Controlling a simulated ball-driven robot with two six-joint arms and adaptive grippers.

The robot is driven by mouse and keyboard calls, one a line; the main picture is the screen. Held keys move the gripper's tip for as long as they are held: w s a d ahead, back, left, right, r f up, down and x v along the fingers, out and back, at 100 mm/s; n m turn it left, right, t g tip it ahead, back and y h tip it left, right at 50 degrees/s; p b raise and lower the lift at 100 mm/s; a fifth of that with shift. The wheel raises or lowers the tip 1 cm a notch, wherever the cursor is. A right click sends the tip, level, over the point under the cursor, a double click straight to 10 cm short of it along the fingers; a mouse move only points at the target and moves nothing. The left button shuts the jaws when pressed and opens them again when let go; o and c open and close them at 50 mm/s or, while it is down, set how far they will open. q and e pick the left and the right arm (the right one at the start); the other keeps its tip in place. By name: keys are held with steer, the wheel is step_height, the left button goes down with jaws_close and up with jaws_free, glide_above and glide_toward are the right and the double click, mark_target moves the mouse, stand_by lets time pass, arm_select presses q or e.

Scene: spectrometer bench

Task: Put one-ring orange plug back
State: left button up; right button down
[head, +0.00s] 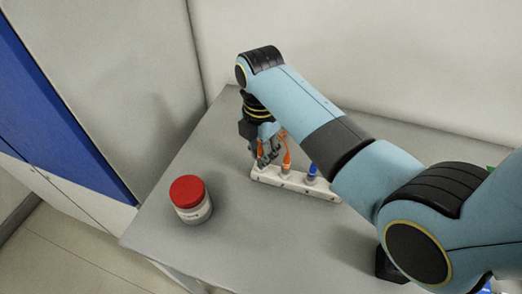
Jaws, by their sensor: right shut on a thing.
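A white power strip (299,184) lies on the grey bench. My right gripper (267,158) points down over the strip's left end and is shut on an orange plug, mostly hidden by the fingers. Its rings are too small to make out, and I cannot tell whether it sits in a socket. Another orange plug (287,166) stands upright in the strip just right of the fingers, with an orange cord rising from it. A blue plug (311,174) stands further right in the strip. My left gripper is out of view.
A white jar with a red lid (188,191) stands on the grey bench (235,245) at the left, near its edge. The back wall is close behind the strip. My right arm covers the bench's right side. The bench between jar and strip is clear.

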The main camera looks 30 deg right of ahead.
steer(key=shift+f, duration=0.15)
steer(key=shift+f, duration=0.35)
steer(key=c, duration=1.2)
jaws_free()
step_height(320, 180, up, 12)
steer(key=shift+f+b, duration=0.15)
steer(key=shift+b, duration=0.3)
steer(key=shift+r, duration=0.65)
